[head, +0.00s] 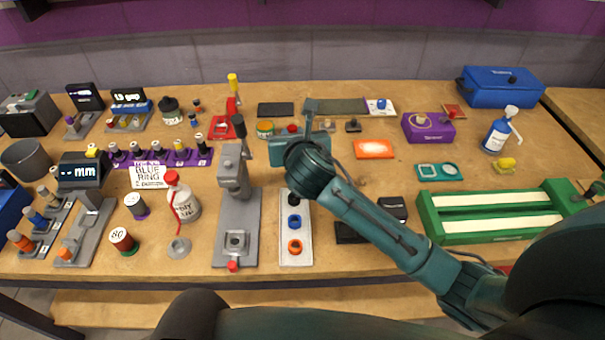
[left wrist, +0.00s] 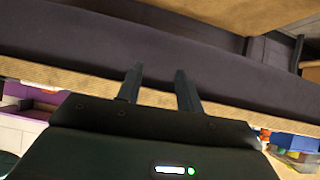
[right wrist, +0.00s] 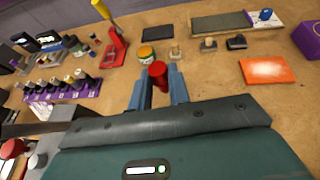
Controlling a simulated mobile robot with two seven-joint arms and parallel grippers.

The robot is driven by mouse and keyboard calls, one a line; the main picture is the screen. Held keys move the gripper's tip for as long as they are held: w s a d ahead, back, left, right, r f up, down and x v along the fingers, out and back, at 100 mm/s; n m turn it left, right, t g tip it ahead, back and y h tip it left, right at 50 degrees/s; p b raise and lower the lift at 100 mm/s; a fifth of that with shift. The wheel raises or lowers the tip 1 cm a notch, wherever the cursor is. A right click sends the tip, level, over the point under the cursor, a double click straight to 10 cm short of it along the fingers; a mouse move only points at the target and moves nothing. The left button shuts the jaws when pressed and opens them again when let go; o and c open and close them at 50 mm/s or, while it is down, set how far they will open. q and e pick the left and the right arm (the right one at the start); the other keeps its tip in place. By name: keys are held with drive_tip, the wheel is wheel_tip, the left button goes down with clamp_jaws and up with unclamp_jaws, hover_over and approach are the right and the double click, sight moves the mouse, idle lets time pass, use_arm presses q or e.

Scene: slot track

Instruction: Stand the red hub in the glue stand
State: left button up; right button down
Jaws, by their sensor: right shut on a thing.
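My right gripper (right wrist: 158,86) is shut on the red hub (right wrist: 158,74), a small red cylinder held upright between the fingertips. In the head view the red hub (head: 292,128) shows just past the teal hand, above the middle of the bench; its lower part is hidden by the hand. I cannot tell for sure which fixture is the glue stand; small grey and dark blocks with pegs (right wrist: 208,44) stand beyond the hub. My left gripper (left wrist: 160,88) is open and empty, in front of a dark surface by a wooden edge.
A jar with an orange band (right wrist: 146,55) and a red clamp with yellow handle (right wrist: 117,48) stand close to the hub. An orange pad (head: 373,149) lies to the right. A grey press (head: 236,200) and a white ring tray (head: 296,255) stand nearer the front edge.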

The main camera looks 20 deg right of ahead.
wheel_tip(320, 180, down, 10)
drive_tip(key=shift+b, duration=0.75)
drive_tip(key=shift+f, duration=0.1)
drive_tip(key=c, duration=1.3)
unclamp_jaws()
drive_tip(key=shift+s+r, duration=0.2)
drive_tip(key=shift+r, duration=0.05)
drive_tip(key=p+v, duration=0.1)
drive_tip(key=v, duration=1)
drive_tip(key=shift+s+a, duration=0.1)
drive_tip(key=shift+s, duration=0.15)
